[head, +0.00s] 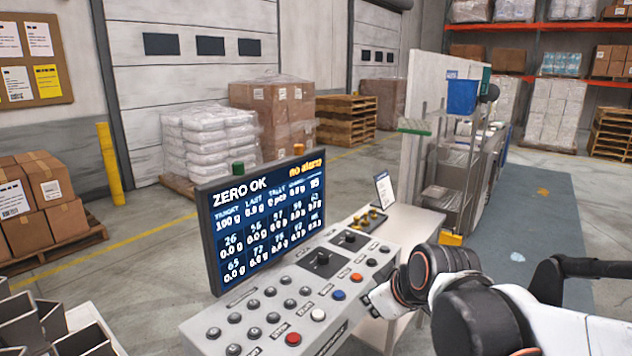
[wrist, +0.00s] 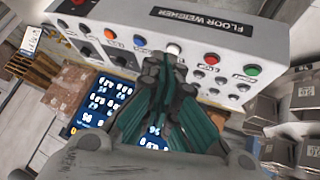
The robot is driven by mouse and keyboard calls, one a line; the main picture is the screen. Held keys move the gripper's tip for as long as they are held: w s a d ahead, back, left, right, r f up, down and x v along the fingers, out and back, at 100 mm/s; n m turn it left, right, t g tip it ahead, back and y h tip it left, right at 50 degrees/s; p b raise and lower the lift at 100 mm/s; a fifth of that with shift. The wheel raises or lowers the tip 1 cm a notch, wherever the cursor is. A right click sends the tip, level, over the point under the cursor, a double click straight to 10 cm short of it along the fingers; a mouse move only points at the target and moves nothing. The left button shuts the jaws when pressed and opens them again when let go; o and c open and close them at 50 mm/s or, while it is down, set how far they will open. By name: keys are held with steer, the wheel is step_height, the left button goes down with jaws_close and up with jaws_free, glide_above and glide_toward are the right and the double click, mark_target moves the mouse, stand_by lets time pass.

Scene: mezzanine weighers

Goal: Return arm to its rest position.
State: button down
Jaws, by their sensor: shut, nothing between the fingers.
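My arm (head: 470,300) reaches in from the right in the head view, its end beside the right edge of the control panel. My gripper (wrist: 165,65) is shut and empty, its dark green fingers together in the wrist view. The grey panel (head: 262,300), marked "FLOOR WEIGHER" in the wrist view, carries several knobs and coloured buttons. The fingertips appear just below the white button (wrist: 173,49) in the wrist view; in the head view the white button (head: 318,314) is uncovered and apart from my arm. The screen (head: 265,220) reads "ZERO OK" and "no alarm".
A small card stand (head: 384,190) stands behind the panel. Grey bins (head: 60,335) are at the lower left. Wrapped pallets (head: 210,140) and boxes (head: 35,200) stand farther back. A blue-grey floor lane (head: 540,210) is open at the right.

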steer(key=s+d+f+m+h+b, duration=0.1)
steer(key=s+d+m, duration=0.3)
steer(key=s, duration=0.4)
steer(key=s+d+f+m+h, duration=0.1)
steer(key=s+d+m, duration=0.3)
steer(key=s, duration=0.4)
steer(key=shift+s+d+f+h+b, duration=0.2)
steer(key=shift+d+f+h+b, duration=0.1)
steer(key=shift+d+b, duration=0.1)
